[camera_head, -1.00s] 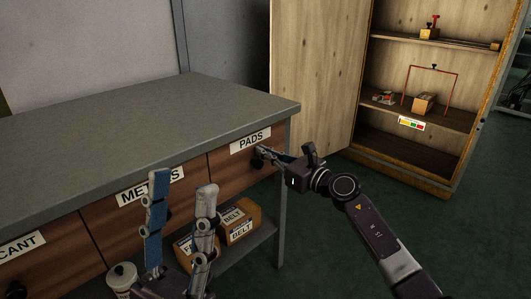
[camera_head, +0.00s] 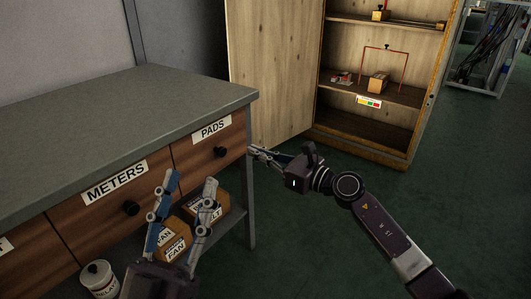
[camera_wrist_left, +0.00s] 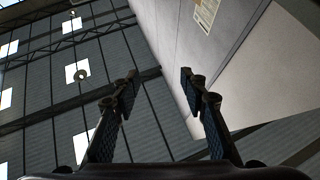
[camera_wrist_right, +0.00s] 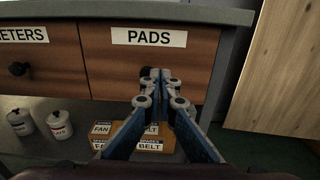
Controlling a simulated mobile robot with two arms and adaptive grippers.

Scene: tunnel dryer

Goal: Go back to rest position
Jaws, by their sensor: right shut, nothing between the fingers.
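My left gripper (camera_head: 192,180) is upright at the bottom of the head view, in front of the shelf under the workbench. Its fingers are apart with nothing between them, as the left wrist view (camera_wrist_left: 158,78) also shows. My right gripper (camera_head: 256,152) is just right of the bench's front corner and points left. Its fingers are shut with nothing between them. In the right wrist view its tips (camera_wrist_right: 160,80) overlap the PADS drawer's dark knob, which they partly hide. In the head view that knob (camera_head: 220,152) stands clear of the tips.
The workbench (camera_head: 120,105) has the METERS drawer (camera_head: 85,212) and PADS drawer (camera_head: 190,150), both looking shut. Boxes (camera_head: 176,235) and a white pot (camera_head: 99,280) are below. An open wooden cabinet (camera_head: 405,135) stands behind. Green floor is free at right.

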